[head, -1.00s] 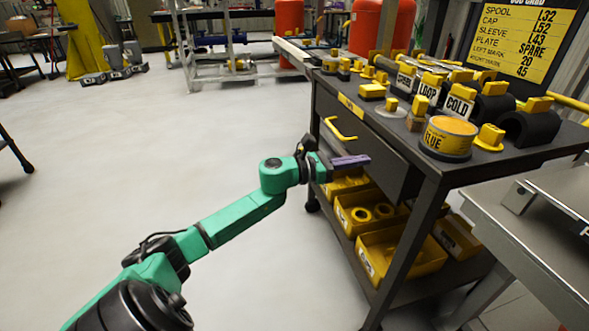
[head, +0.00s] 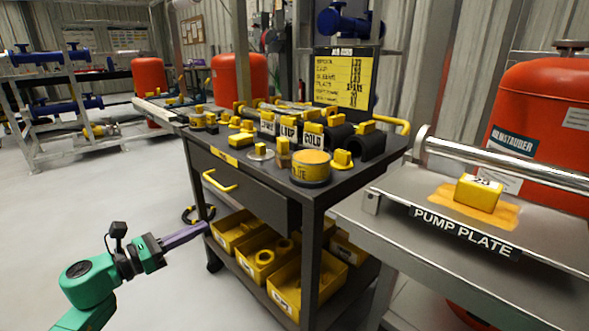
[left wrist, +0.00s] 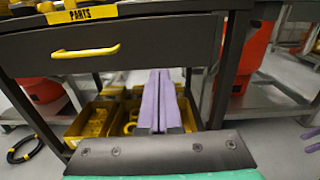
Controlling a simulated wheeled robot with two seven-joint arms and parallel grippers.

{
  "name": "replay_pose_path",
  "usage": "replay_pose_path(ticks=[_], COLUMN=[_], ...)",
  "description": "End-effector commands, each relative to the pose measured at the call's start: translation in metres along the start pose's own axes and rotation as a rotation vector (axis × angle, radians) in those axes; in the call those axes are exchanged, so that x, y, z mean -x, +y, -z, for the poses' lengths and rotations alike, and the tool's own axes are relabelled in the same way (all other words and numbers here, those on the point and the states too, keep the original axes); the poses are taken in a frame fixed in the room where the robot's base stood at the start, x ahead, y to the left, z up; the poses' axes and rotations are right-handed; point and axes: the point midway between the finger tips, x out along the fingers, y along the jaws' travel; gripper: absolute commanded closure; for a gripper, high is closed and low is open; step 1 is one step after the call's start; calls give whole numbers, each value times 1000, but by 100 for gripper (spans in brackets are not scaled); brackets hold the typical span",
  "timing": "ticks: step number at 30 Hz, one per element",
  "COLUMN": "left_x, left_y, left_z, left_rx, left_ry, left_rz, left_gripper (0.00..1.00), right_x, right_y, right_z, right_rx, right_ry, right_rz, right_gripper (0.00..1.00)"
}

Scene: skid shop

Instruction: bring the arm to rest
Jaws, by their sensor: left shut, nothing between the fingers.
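My left arm is green and comes in at the lower left of the head view. Its left gripper (head: 184,237) has long purple fingers that lie together, shut and empty. The gripper is in front of the dark parts cart (head: 316,222), left of its yellow bins and below the drawer handle. In the left wrist view the shut fingers (left wrist: 160,100) point forward below the drawer (left wrist: 160,48) with its yellow handle (left wrist: 86,52). I cannot tell whether the fingers touch anything.
The cart top holds a yellow can (head: 311,167), labelled parts and black sleeves. Yellow bins (head: 262,257) fill its lower shelf. A grey bench with a pump plate sign (head: 463,231) stands right. A black ring (left wrist: 25,149) lies on the floor. Open floor (head: 80,190) is at left.

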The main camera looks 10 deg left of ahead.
Motion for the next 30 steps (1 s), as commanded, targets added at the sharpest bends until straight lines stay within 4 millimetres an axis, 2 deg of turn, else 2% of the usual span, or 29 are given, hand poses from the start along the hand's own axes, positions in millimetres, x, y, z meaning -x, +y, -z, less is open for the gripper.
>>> replay_pose_path(ticks=[2, 5, 6, 8, 9, 12, 13, 15, 18, 21, 22, 26, 27, 30], left_x=[-3, -6, -3, 4, 10, 24, 28, 35, 44, 51, 53, 62, 64, 70], left_y=[0, 2, 1, -10, -23, -63, -76, -106, -146, -187, -198, -250, -249, -243], left_z=[13, 53, 80, 128, 160, 218, 231, 256, 280, 295, 298, 306, 300, 309], left_rx=[160, 644, 909, 1331, 1585, 2038, 2141, 2344, 2565, 2743, -2762, -2480, -2459, -2439], left_ry=[-29, -111, -152, -213, -245, -299, -308, -326, -341, -346, 344, 284, 293, 323], left_rz=[-57, -232, -330, -494, -605, -836, -899, -1032, -1211, -1386, 1425, 1410, 1432, 1482], left_gripper=[100, 100, 100, 100, 100, 100, 100, 100, 100, 100, 100, 100, 100, 100], right_x=[0, 0, 0, 0, 0, 0, 0, 0, 0, 0, 0, 0, 6, 1], right_y=[0, 0, 0, 0, 0, 0, 0, 0, 0, 0, 0, 0, 1, 7], right_z=[0, 0, 0, 0, 0, 0, 0, 0, 0, 0, 0, 0, 2, -6], right_rx=[0, 0, 0, 0, 0, 0, 0, 0, 0, 0, 0, 0, -2, -8], right_ry=[0, 0, 0, 0, 0, 0, 0, 0, 0, 0, 0, 0, -15, -49], right_rz=[0, 0, 0, 0, 0, 0, 0, 0, 0, 0, 0, 0, -8, -30], right_gripper=[25, 25, 25, 25, 25, 25, 25, 25, 25, 25, 25, 25, 25, 25])
